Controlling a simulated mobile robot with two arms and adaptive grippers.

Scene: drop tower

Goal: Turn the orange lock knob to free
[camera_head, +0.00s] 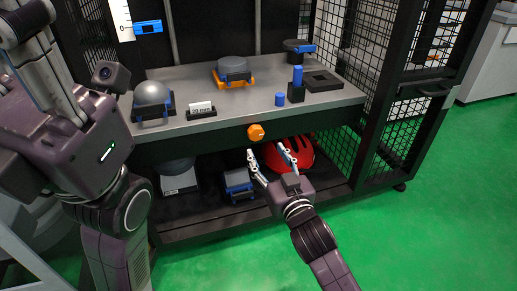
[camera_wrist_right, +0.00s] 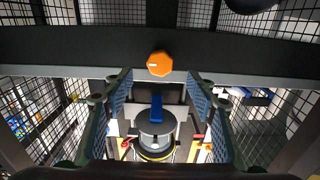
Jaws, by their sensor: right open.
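The orange lock knob (camera_head: 256,132) sits on the dark front edge of the bench, below the worktop. In the right wrist view the knob (camera_wrist_right: 160,63) shows as an orange disc with a short pale mark, ahead of and between the fingers. My right gripper (camera_head: 268,156) is open and empty, just below and in front of the knob, apart from it. Its two fingers (camera_wrist_right: 158,90) frame the knob in the wrist view. My left arm fills the left side of the head view; its fingertips are cut off at the top left.
The worktop (camera_head: 200,80) holds a grey dome (camera_head: 152,95), a label block (camera_head: 201,109), an orange-based device (camera_head: 233,71) and a small blue cylinder (camera_head: 280,99). A red helmet (camera_head: 300,155) lies on the lower shelf behind the right gripper. A mesh door (camera_head: 395,110) stands at right.

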